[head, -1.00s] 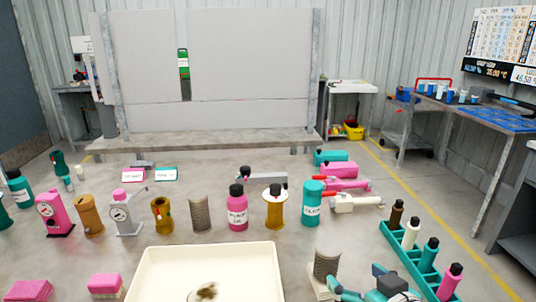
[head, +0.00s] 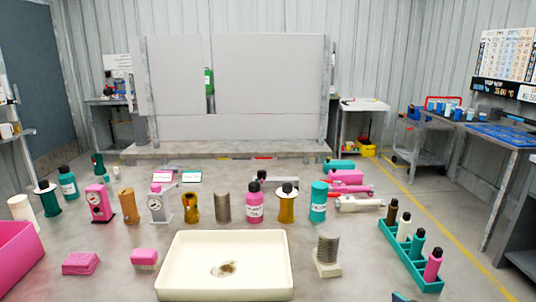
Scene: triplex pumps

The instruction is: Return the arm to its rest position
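Only a small dark and teal sliver of my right arm (head: 399,297) shows at the bottom edge, right of the middle. Whether its fingers are open or shut cannot be seen. My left gripper is not in view. The cream tray (head: 170,286) stands at the front middle, with a brown stain on its floor. Right of it a grey mesh cylinder (head: 327,249) stands upright on a pale block. Nothing is seen held.
A row of bottles, gauges and cylinders, including a pink bottle (head: 254,205), stands behind the tray. A teal rack (head: 405,254) with several bottles is at the right. Pink blocks (head: 80,264) and a pink bin (head: 18,255) are at the left. Floor shows beyond the rack.

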